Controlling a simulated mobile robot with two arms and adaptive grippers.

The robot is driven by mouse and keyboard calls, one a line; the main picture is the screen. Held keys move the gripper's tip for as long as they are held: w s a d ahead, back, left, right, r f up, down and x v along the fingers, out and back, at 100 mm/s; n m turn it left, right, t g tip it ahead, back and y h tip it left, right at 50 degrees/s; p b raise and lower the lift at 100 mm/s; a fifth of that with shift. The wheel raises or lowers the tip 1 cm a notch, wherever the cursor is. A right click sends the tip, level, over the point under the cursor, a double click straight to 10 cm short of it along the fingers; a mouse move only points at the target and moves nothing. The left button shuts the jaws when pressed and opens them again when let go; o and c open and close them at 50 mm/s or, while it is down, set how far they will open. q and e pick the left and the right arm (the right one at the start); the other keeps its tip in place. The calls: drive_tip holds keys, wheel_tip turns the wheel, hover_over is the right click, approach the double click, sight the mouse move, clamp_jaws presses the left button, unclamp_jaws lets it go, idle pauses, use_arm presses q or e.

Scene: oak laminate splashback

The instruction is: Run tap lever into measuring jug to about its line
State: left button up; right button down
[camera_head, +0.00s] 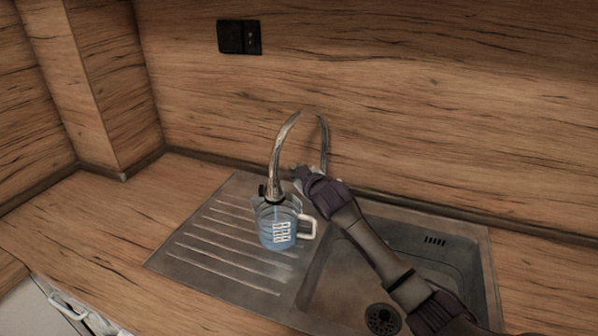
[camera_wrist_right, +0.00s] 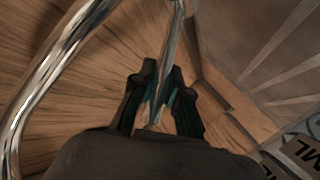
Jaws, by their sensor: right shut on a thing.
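The clear measuring jug (camera_head: 268,238) stands upright on the ribbed drainer under the tap spout, its white handle to the right. Bluish water shows in it behind white printed markings; I cannot tell its level against the line. A pale streak, which looks like running water, drops from the spout. The jug's printed side also shows at the lower right of the right wrist view (camera_wrist_right: 303,152). The chrome tap (camera_head: 283,145) arches over the jug. My right gripper (camera_head: 299,174) is shut on the thin metal tap lever (camera_wrist_right: 167,75) beside the tap's base. My left gripper is out of view.
The steel sink bowl (camera_head: 340,255) with its drain lies right of the jug, under my right arm. The wooden counter (camera_head: 110,225) at left is clear. A black socket plate (camera_head: 239,37) is on the splashback. A white item (camera_head: 70,307) shows at the lower left edge.

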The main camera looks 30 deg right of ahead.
drive_tip(key=c, duration=1.1)
unclamp_jaws()
drive_tip(key=shift+c, duration=0.2)
drive_tip(key=v, duration=1.2)
